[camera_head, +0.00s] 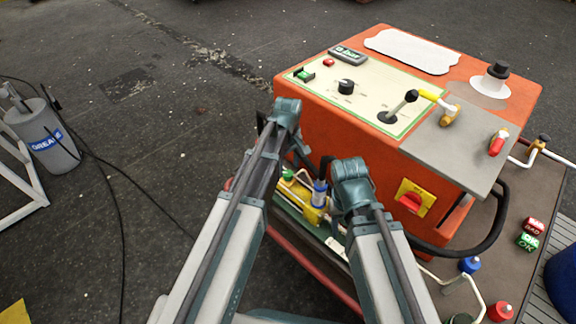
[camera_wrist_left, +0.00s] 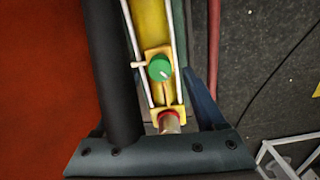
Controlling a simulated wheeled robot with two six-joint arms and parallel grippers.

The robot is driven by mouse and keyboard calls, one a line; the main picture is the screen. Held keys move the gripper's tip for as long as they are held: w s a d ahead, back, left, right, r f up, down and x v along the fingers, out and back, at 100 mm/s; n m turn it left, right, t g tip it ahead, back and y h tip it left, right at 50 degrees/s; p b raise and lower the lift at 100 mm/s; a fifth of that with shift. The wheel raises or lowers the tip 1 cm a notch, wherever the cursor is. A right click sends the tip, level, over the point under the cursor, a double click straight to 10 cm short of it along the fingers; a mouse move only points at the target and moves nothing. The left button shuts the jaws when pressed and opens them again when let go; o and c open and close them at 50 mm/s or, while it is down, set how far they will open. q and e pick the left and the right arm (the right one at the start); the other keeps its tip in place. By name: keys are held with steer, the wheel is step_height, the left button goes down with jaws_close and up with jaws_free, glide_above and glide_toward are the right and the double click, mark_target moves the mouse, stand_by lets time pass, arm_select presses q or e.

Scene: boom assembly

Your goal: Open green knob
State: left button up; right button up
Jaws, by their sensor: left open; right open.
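The green knob (camera_wrist_left: 160,68) is a round cap with a pale mark, on a yellow-and-brass fitting in the left wrist view. It also shows small in the head view (camera_head: 288,175), low beside the orange machine. My left gripper (camera_wrist_left: 155,100) is open. Its dark body spans the bottom of the wrist view, and the knob appears ahead of it, with no grip on it. In the head view the left wrist (camera_head: 287,108) hides the left jaws. My right gripper (camera_head: 350,180) is open near the machine's front, its jaws mostly hidden by its wrist.
The orange machine (camera_head: 325,115) has a cream panel with a black lever (camera_head: 398,107). A red switch on a yellow plate (camera_head: 412,200) is on its side. A grey grease can (camera_head: 45,135) and cables are at left. Open floor lies behind them.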

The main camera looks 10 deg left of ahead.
mark_target(287, 174)
arm_select(q)
step_height(287, 174, up, 11)
steer(key=p, duration=1)
steer(key=s+a+m+t+h, duration=0.1)
steer(key=m, duration=0.5)
steer(key=s+a+m+t+h+b, duration=0.1)
steer(key=s+m, duration=0.1)
steer(key=m, duration=0.4)
steer(key=s+a+m+t+b, duration=0.1)
steer(key=m, duration=0.5)
steer(key=shift+s+a+f+t+h, duration=0.3)
steer(key=shift+f+h, duration=0.1)
steer(key=shift+b, duration=0.3)
